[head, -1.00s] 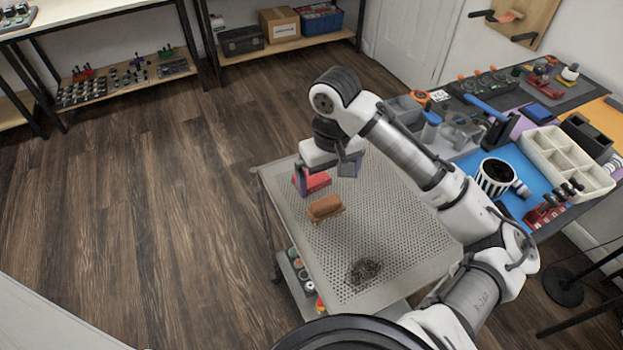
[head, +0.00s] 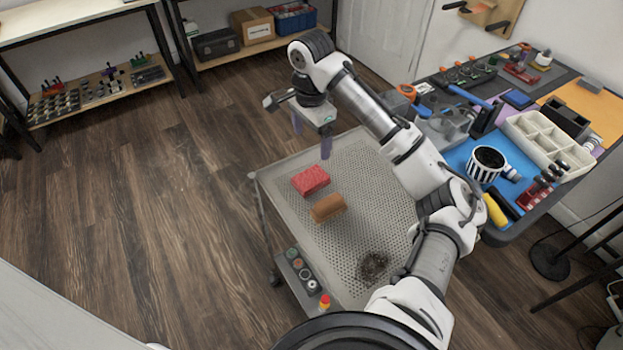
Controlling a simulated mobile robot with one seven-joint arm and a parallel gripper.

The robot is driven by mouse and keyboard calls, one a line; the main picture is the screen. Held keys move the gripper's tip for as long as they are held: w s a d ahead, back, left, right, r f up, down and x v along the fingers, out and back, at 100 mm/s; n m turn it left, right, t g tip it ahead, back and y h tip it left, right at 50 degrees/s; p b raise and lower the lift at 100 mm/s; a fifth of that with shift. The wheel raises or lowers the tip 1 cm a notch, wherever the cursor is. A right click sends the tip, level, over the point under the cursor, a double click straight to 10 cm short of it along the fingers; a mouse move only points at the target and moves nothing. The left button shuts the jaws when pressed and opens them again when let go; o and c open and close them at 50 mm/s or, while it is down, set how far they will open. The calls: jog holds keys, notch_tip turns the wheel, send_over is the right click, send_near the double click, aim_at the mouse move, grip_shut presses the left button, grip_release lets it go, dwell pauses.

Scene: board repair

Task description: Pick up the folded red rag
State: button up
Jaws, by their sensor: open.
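The folded red rag (head: 310,180) lies on the perforated top of the metal cart (head: 385,215), near its far left corner. It looks like a small red block with a flat top. My gripper (head: 311,142) is above and behind the rag in the head view, with its two purple-grey fingers spread apart and pointing down. Nothing is between the fingers. The rag is in full view and apart from the gripper; the exact height between them is hard to tell.
A brown brush-like block (head: 328,208) lies just in front of the rag. A dark pile of debris (head: 373,266) is on the cart's near part. The workbench on the right holds a striped mug (head: 487,165), a white divided tray (head: 548,143) and tools. The floor at left is clear.

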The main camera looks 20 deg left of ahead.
send_over(311, 177)
notch_tip(311, 177, down, 7)
jog(key=shift+w+d+f, duration=0.1)
jog(key=shift+f, duration=0.05)
jog(key=shift+f+p, duration=0.9)
jog(key=shift+f, duration=2.2)
jog(key=c, duration=1.1)
jog(key=shift+o, duration=0.2)
jog(key=shift+r, duration=0.1)
notch_tip(311, 177, up, 20)
jog(key=b, duration=0.1)
jog(key=o, duration=0.4)
jog(key=c, duration=0.3)
